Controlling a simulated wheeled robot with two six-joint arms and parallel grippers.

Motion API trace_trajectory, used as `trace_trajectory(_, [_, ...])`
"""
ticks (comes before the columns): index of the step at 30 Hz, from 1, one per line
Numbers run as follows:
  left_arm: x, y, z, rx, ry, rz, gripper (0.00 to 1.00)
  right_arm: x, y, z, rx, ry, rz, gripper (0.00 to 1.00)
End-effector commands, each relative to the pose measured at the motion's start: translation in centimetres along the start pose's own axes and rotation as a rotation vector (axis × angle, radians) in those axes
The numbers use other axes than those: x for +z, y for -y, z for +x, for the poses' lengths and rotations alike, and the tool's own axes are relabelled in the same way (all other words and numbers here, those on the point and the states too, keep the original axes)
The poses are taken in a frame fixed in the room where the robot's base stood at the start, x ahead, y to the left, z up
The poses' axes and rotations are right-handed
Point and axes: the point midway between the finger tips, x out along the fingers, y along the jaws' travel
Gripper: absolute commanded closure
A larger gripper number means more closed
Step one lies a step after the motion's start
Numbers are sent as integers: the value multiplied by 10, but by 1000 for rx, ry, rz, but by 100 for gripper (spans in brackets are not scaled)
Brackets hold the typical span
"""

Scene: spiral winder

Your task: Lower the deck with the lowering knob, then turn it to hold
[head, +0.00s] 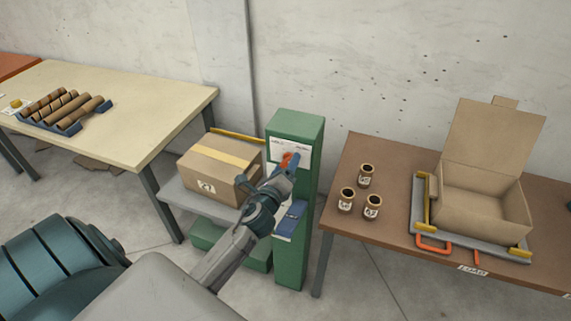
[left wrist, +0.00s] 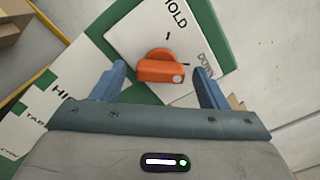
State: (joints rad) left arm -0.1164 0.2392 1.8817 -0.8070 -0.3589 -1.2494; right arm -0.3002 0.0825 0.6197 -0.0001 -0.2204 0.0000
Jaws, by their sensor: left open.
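The orange lowering knob (left wrist: 160,68) sits on a white plate marked HOLD and DOWN on the green column (head: 292,240). A pale dot on the knob is at its lower right in the left wrist view. The knob also shows in the head view (head: 286,159), partly covered by my gripper. My left gripper (left wrist: 159,70) is open, with one blue finger on each side of the knob; I cannot tell whether they touch it. It is at the column's upper front in the head view (head: 291,163). The grey deck (head: 180,200) carries a closed carton (head: 213,165) marked 27.
A beige table (head: 150,98) with cardboard tubes (head: 65,108) on a blue rack stands left. A brown table (head: 390,205) at right holds three labelled cylinders (head: 366,175) and an open box (head: 475,205) on a grey tray. A wall stands behind.

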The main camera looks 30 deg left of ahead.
Motion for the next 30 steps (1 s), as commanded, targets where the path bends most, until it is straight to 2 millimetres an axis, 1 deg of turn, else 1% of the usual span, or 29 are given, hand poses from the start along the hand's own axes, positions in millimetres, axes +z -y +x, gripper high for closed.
trace_trajectory(8, [0,0,2,0,0,0,33,0,0,0,0,-1,0,100])
trace_trajectory(9, [0,0,2,0,0,0,37,0,0,0,0,-1,0,100])
trace_trajectory(11, [0,0,2,1,0,0,48,0,0,0,0,-1,0,100])
trace_trajectory(12, [0,0,2,1,0,0,56,0,0,0,0,-1,0,100])
trace_trajectory(14, [0,0,2,1,0,0,68,0,0,0,0,-1,0,100])
trace_trajectory(15, [0,0,2,1,0,0,76,0,0,0,0,-1,0,100])
trace_trajectory(16, [0,0,2,1,0,0,77,0,0,0,-1,-1,0,100])
trace_trajectory(23, [-1,-1,2,1,0,-17,77,0,4,1,-4,-1,2,100])
trace_trajectory(30, [-1,-2,2,1,0,-118,77,0,6,7,-5,-1,2,100])
